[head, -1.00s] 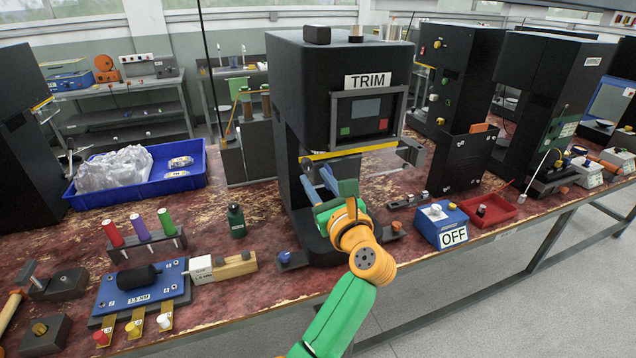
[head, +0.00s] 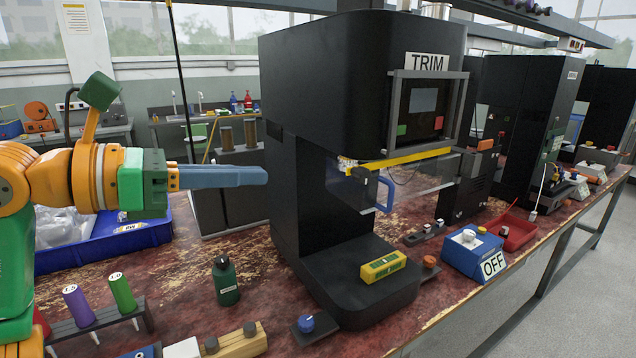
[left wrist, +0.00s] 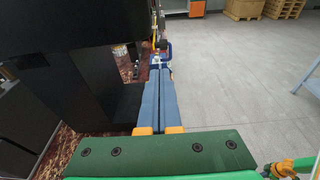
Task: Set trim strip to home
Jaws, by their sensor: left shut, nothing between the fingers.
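The black machine labelled TRIM (head: 365,90) stands in the middle of the head view. A yellow strip (head: 402,158) runs along the lower front of its upper body. Below it hang a clear panel and a blue handle (head: 385,195). A dark strip (head: 424,234) with small knobs lies on the bench to the right of the machine. I cannot tell which strip is the trim strip. My left gripper (head: 266,176) is shut and empty, left of the machine. Its closed blue fingers also show in the left wrist view (left wrist: 160,72). My right gripper is not in view.
A yellow block (head: 383,267) sits on the machine's base. A blue box marked OFF (head: 472,256) and a red tray (head: 517,232) stand to the right. A green bottle (head: 226,282) and upright coloured tools (head: 121,292) are at the left front. A blue bin (head: 105,252) is behind my arm.

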